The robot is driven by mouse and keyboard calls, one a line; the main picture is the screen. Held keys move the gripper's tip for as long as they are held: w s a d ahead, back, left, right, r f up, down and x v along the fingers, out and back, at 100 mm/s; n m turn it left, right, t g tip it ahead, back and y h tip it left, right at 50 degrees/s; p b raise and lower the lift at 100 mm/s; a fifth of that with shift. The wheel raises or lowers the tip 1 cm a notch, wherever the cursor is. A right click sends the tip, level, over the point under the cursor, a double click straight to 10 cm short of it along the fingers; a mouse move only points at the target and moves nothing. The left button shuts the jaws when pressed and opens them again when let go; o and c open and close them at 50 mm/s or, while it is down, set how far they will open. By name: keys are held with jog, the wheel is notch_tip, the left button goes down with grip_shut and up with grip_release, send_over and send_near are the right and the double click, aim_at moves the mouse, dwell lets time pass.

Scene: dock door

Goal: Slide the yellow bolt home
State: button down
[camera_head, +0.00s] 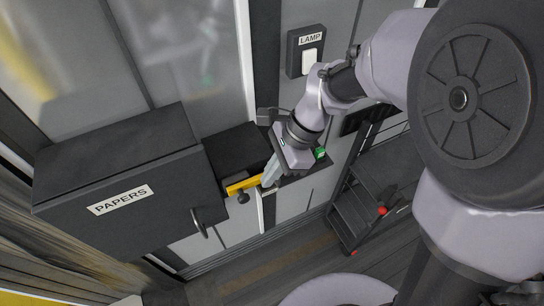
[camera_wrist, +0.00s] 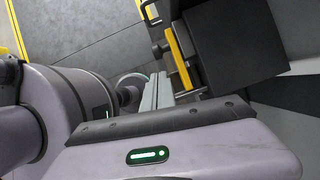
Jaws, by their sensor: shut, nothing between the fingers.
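The yellow bolt (camera_head: 243,184) is a short bar on the door, just right of the PAPERS cabinet. A dark round knob (camera_head: 243,197) sticks out below it. My gripper (camera_head: 268,180) is shut and empty, with its pale fingers at the bolt's right end. In the wrist view the bolt (camera_wrist: 179,57) lies just beyond and to the right of the fingertips (camera_wrist: 158,76). I cannot tell whether the fingers touch the bolt. My gripper hides what lies right behind it.
A dark cabinet marked PAPERS (camera_head: 120,205) with a handle (camera_head: 199,224) juts out at left. A LAMP switch (camera_head: 309,61) is on the wall above. A dark shelved cart (camera_head: 350,221) stands at lower right.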

aim_at(239, 199)
jog(key=b+x, duration=0.1)
jog(key=x, duration=0.5)
jog(key=shift+a, duration=0.1)
jog(key=s+a, duration=0.2)
jog(key=a, duration=0.2)
jog(key=shift+s+a+b, duration=0.2)
jog(key=shift+s+b, duration=0.2)
jog(key=shift+w, duration=0.1)
jog(key=shift+r, duration=0.1)
jog(key=p+v, duration=0.8)
jog(key=v, duration=0.2)
